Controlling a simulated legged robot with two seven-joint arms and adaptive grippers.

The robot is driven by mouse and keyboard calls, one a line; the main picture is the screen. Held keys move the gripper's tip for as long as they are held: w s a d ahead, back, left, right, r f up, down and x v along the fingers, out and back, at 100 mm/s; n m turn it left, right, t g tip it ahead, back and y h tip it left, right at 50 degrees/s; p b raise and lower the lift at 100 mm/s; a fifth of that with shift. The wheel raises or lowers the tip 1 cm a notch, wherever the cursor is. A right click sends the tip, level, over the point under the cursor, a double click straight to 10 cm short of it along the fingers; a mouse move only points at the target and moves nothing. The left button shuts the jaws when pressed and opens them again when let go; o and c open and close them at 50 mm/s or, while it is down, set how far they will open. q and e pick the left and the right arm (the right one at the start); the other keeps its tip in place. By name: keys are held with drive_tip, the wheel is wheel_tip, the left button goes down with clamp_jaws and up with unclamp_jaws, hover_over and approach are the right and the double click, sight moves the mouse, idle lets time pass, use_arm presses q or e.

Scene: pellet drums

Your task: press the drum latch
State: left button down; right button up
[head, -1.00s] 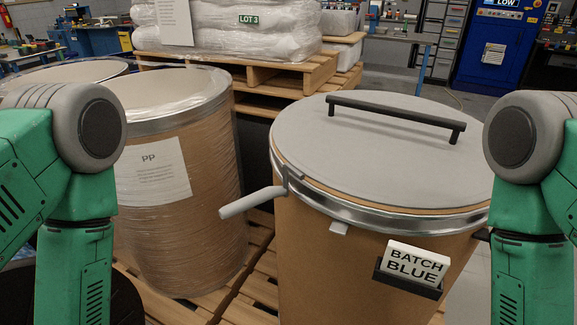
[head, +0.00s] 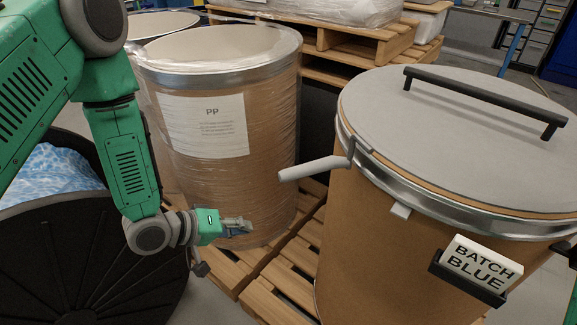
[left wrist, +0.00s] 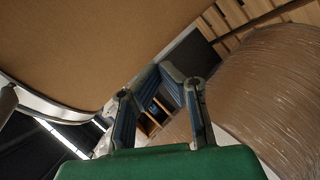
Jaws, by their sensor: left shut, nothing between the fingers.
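The drum latch (head: 312,168) is a pale grey lever on the metal clamp ring (head: 430,193) of the brown drum (head: 385,255) marked BATCH BLUE. In the head view it sticks out to the left, away from the drum wall. My left gripper (head: 240,227) is below and to the left of the lever, apart from it, in front of the wrapped drum. Its fingers are shut and empty; they also show in the left wrist view (left wrist: 160,78).
The film-wrapped PP drum (head: 270,130) stands close to the left of the latch. Both drums stand on a wooden pallet (head: 292,263). A black round bin (head: 75,265) with a blue-white bag is at the lower left. The grey lid has a black handle (head: 490,97).

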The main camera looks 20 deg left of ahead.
sight(325, 163)
use_arm(q)
drive_tip(key=w+a+r+n+h, duration=0.2)
drive_tip(key=r+h, duration=0.7)
drive_tip(key=r, duration=0.6)
drive_tip(key=shift+w+r, duration=0.3)
drive_tip(key=shift+w, duration=0.2)
drive_tip(key=shift+a, duration=0.15)
drive_tip(key=w+d+r, duration=0.1)
drive_tip(key=d, duration=1)
drive_tip(key=shift+w+b, duration=0.3)
drive_tip(key=shift+d, duration=0.2)
